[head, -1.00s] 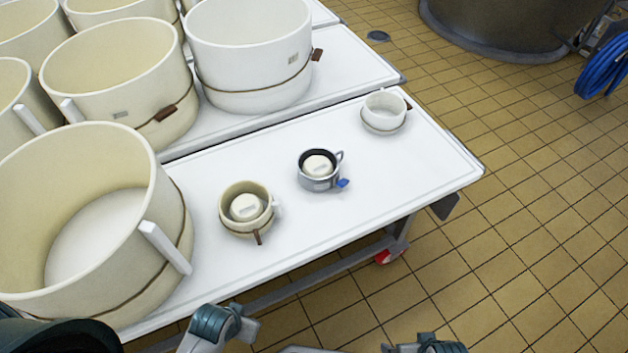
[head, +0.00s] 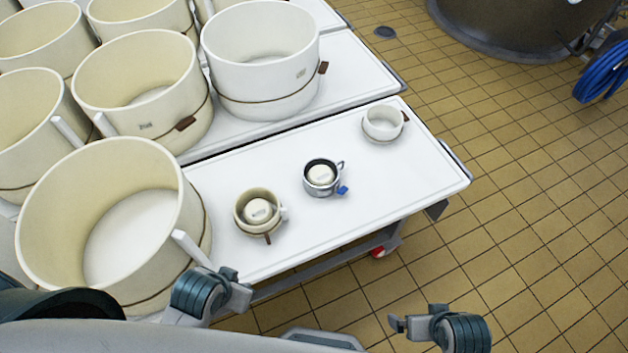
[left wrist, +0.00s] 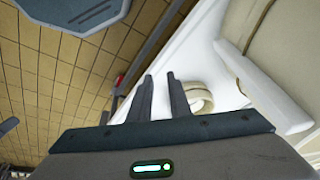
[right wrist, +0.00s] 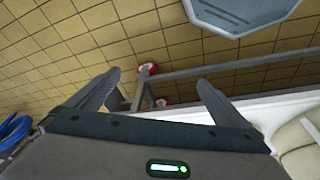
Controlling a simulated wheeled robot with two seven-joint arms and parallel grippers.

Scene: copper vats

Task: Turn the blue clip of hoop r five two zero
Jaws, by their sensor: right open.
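A small metal hoop with a blue clip (head: 343,190) stands on the white table in the head view, with a white cheese-like disc (head: 321,174) inside. I cannot read any label on it. My left gripper (head: 240,287) is at the table's front edge, below and left of that hoop. In the left wrist view its fingers (left wrist: 160,97) are a narrow gap apart with nothing between them. My right gripper (head: 397,325) is over the floor in front of the table, open and empty; its fingers (right wrist: 158,92) are wide apart in the right wrist view.
A small cream hoop with a brown clip (head: 268,238) stands left of the metal one, and a small white hoop (head: 383,124) at the right. Large cream hoops (head: 190,245) fill the left side. The white table (head: 420,165) is otherwise clear around the metal hoop.

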